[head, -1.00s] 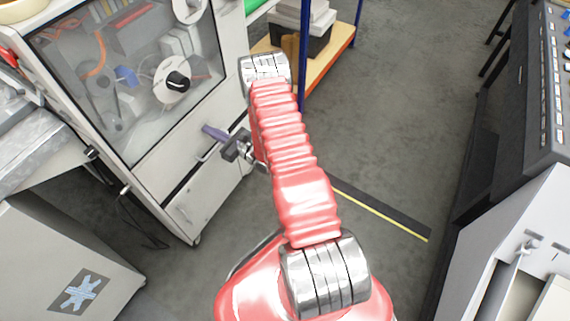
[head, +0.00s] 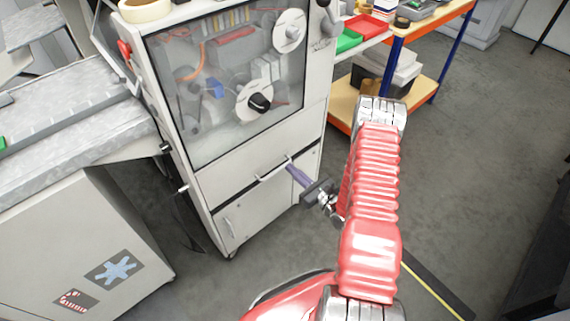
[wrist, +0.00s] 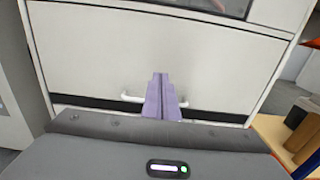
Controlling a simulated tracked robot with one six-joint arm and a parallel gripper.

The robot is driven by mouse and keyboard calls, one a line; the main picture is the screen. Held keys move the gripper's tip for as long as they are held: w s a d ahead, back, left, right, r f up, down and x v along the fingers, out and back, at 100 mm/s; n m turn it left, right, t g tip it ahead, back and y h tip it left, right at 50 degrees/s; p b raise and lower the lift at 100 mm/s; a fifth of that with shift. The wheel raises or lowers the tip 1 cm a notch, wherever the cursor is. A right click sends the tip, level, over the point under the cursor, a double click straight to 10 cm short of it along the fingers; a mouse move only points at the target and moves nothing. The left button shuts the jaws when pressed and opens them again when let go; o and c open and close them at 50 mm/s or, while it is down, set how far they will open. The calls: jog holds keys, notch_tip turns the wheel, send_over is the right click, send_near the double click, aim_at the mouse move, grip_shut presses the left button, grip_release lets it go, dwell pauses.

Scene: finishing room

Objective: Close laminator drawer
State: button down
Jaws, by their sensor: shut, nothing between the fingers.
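The laminator (head: 218,135) is a tall pale cabinet with a glass window, left of centre in the head view. Its white drawer front (head: 235,172) lies below the window and fills the upper wrist view (wrist: 90,60). A pale bar handle (head: 270,172) sits low on it, above a dark strip. My gripper (head: 291,167) has purple fingers, shut and empty, at the handle. In the wrist view the fingers (wrist: 160,78) cover the handle's middle, and its ends show on both sides. I cannot tell if they touch it or how far the drawer stands out.
A lower door (head: 240,217) is under the drawer. A grey-topped bench (head: 80,130) with a cabinet stands at left. A shelf unit with blue posts (head: 448,65) and wooden boards is behind at right. Grey floor (head: 480,180) is open on the right.

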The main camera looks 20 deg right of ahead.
jog(key=v, duration=0.3)
jog(key=shift+s+d, duration=0.1)
jog(key=shift+s, duration=0.25)
